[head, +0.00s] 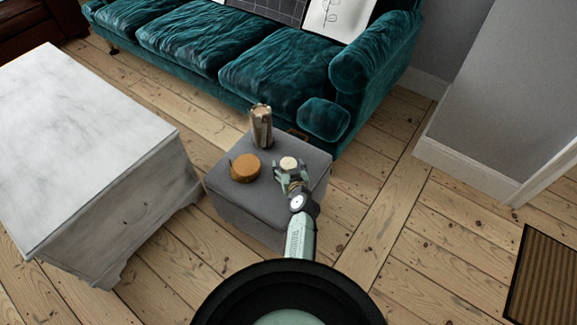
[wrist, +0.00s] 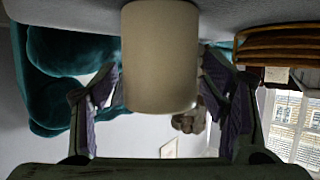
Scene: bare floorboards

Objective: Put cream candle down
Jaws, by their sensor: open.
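The cream candle (head: 289,163) is a short pale cylinder on the grey upholstered stool (head: 236,201), near its right side in the head view. In the wrist view, which is upside down, the candle (wrist: 160,58) fills the middle, with its base at the grey surface along the top edge. My gripper (head: 290,171) is around the candle, low over the stool. Its fingers (wrist: 160,80) are spread on both sides of the candle in the wrist view, with narrow gaps showing. The candle's far side is hidden.
A round orange-brown object (head: 245,167) and a tall brown wooden-looking holder (head: 261,126) stand on the stool. A teal sofa (head: 240,60) is behind it. A whitish chest (head: 90,150) stands close on the left. Bare floorboards (head: 400,225) lie open to the right.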

